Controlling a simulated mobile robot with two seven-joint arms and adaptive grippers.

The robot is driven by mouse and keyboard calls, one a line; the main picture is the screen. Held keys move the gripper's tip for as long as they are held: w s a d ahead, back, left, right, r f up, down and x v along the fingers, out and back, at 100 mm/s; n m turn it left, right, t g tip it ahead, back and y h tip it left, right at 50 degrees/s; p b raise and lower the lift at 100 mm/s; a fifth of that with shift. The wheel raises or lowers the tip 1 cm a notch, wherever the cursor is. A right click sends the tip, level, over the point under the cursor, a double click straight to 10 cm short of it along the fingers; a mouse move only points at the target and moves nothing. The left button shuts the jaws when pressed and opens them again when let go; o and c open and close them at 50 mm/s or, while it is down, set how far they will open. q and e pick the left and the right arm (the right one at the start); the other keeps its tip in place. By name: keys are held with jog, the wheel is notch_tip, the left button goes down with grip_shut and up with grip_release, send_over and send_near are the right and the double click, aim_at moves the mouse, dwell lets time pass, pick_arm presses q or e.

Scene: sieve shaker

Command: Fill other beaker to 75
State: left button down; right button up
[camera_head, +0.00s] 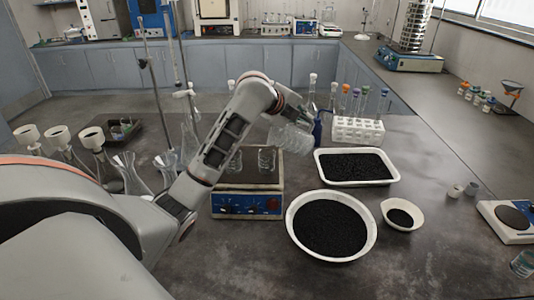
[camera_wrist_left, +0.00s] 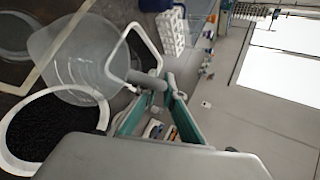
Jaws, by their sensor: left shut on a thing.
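My left gripper (camera_head: 288,106) is shut on the handle of a clear jug (camera_head: 290,137). In the left wrist view the fingers (camera_wrist_left: 155,88) close on the handle, and the translucent jug (camera_wrist_left: 80,55) lies beyond them. The jug is tilted and held in the air above the right side of a hotplate (camera_head: 247,206). Two small glass beakers stand on the hotplate, a left one (camera_head: 234,160) partly behind my arm and a right one (camera_head: 267,158). I cannot tell the liquid levels in the jug or the beakers. My right gripper is out of view.
A white tray (camera_head: 395,178) and a round bowl (camera_head: 291,232) of black granules stand right of the hotplate, with a small bowl (camera_head: 390,218) beside them. A white tube rack (camera_head: 357,139) stands behind. Flasks (camera_head: 133,180) stand left. The front right bench is mostly clear.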

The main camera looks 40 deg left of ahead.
pick_arm(q)
jog(key=shift+s+a+r, duration=0.1)
jog(key=shift+a, duration=0.1)
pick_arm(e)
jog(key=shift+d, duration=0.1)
pick_arm(q)
jog(key=shift+d, duration=0.1)
jog(key=shift+r, duration=0.2)
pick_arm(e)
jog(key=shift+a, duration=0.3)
pick_arm(q)
jog(key=shift+s+a+r+t, duration=0.2)
jog(key=shift+t, duration=0.1)
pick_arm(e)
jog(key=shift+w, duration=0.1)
pick_arm(q)
jog(key=shift+r+h+b, duration=0.15)
jog(key=shift+h+b, duration=0.15)
jog(key=shift+b, duration=0.05)
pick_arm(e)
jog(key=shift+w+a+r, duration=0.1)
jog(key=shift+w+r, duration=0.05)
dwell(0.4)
pick_arm(q)
jog(key=shift+s+a, duration=0.1)
dwell(0.9)
